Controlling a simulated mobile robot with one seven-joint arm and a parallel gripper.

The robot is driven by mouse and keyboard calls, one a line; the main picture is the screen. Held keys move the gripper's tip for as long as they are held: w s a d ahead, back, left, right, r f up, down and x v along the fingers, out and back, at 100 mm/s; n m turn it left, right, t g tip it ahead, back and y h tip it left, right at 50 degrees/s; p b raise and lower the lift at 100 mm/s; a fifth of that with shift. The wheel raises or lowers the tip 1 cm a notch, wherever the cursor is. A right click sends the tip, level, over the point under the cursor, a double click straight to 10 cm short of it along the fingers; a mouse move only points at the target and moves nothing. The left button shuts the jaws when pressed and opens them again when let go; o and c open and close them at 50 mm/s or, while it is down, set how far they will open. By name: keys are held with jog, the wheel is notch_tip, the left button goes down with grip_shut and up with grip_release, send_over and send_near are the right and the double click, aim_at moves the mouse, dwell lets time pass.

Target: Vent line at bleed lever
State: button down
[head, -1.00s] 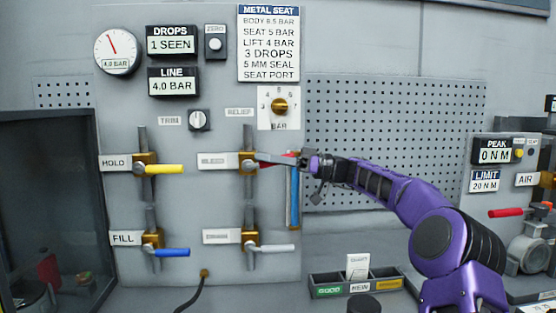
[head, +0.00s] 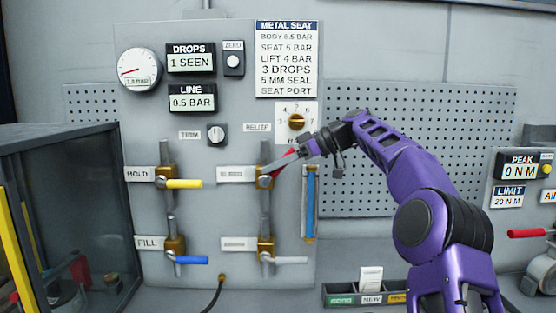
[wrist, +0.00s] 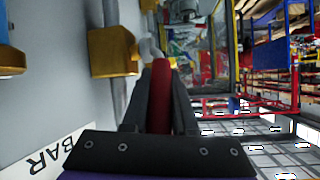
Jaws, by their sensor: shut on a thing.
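The bleed lever (head: 285,161) has a red handle and sits on a brass valve on the grey panel. It is tilted up to the right. My gripper (head: 298,154) is shut on the red handle. The wrist view shows the red handle (wrist: 161,95) between the two dark fingers, with the brass valve body (wrist: 112,52) beyond. The bleed label (head: 237,174) is partly legible. The line display (head: 193,98) reads 0.5 BAR, and the dial gauge (head: 138,71) shows a low value. The drops display (head: 191,58) reads 1 SEEN.
The yellow hold lever (head: 184,184), the blue fill lever (head: 192,260) and a white lever (head: 291,260) lie horizontal. The relief knob (head: 297,121) is just above my gripper. A blue strip (head: 310,203) hangs below it. A parts tray (head: 340,299) stands at the bench front.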

jog(key=shift+a+h, duration=0.35)
jog(key=shift+h, duration=0.55)
jog(key=c, duration=1)
grip_release()
jog(key=shift+r, duration=0.1)
jog(key=shift+r, duration=0.15)
